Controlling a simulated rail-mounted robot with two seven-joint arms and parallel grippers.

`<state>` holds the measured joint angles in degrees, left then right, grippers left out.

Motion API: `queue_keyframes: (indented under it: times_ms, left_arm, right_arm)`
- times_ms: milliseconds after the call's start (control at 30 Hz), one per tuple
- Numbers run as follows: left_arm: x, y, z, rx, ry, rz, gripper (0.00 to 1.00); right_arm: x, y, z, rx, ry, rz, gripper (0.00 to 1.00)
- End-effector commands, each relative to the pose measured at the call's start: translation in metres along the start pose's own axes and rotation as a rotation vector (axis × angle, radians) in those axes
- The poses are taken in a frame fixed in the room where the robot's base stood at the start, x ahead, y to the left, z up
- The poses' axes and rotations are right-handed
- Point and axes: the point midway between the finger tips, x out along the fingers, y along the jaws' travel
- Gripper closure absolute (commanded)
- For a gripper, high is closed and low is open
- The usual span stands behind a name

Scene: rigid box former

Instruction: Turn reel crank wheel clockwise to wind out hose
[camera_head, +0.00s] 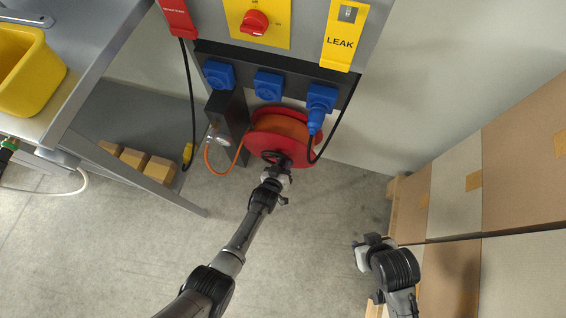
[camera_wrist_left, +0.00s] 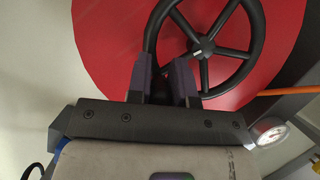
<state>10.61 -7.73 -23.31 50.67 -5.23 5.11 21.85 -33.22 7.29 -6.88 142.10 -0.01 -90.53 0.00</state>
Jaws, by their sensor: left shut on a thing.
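The red hose reel (camera_head: 306,157) sits low under the blue sockets, with an orange hose (camera_head: 283,124) wound on it. Its black spoked crank wheel (camera_wrist_left: 253,40) shows against the red disc in the left wrist view; in the head view the wheel is mostly hidden behind my gripper. My left gripper (camera_head: 275,163) is at the wheel, and in the left wrist view its two fingers (camera_wrist_left: 168,82) are shut on the lower left rim. My right gripper (camera_head: 362,255) hangs apart at the lower right, its fingers too unclear to read.
A pressure gauge (camera_head: 222,140) stands beside the reel, also in the wrist view (camera_wrist_left: 268,131). A black cable hangs from a blue plug (camera_head: 319,106) close to the reel. Stacked cardboard boxes (camera_head: 456,200) fill the right side. A steel table (camera_head: 84,75) stands left. Floor between is clear.

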Motion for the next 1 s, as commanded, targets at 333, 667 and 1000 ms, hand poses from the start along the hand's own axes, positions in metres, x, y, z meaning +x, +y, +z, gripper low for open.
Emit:
queue_keyframes:
  times_ms: [333,667,1000]
  left_arm:
    - [0.001,0.002,-0.004,0.0,0.009,0.004,0.58]
    - [-0.002,0.001,-0.002,-0.001,0.003,0.002,0.54]
    - [-0.051,0.002,-0.007,0.0,0.002,0.001,0.54]
  right_arm:
    - [0.0,-0.001,0.0,0.003,0.0,-0.002,0.57]
    - [-0.002,-0.003,-0.001,0.009,0.001,-0.007,0.57]
    - [-0.04,-0.002,-0.013,0.011,0.001,-0.009,0.57]
